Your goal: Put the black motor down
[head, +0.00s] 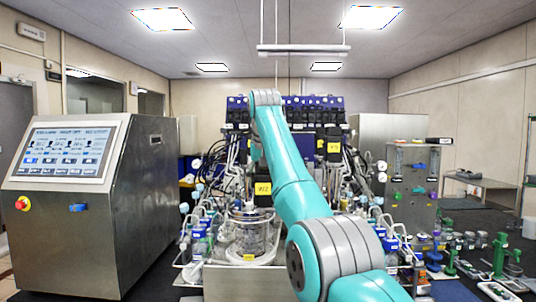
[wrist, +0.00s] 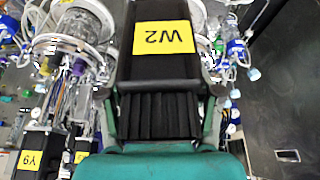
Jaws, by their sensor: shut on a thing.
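The black motor (wrist: 158,66), with a yellow label that reads like W2, is between the fingers of my gripper (wrist: 160,104) in the wrist view. My gripper is shut on it, with a finger along each side. In the head view a black block with a yellow label (head: 263,188), apparently this motor, hangs beside my teal arm, above and behind a glass vessel (head: 249,236). My gripper is mostly hidden behind my arm there. The wrist view does not show clearly what lies directly below the motor.
Other black motors with yellow labels (wrist: 32,157) show at the wrist view's lower left. Glass vessels, tubing and cables crowd around. A steel cabinet with a screen (head: 68,152) stands left. Green stands and small parts (head: 500,255) lie on the dark surface at right.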

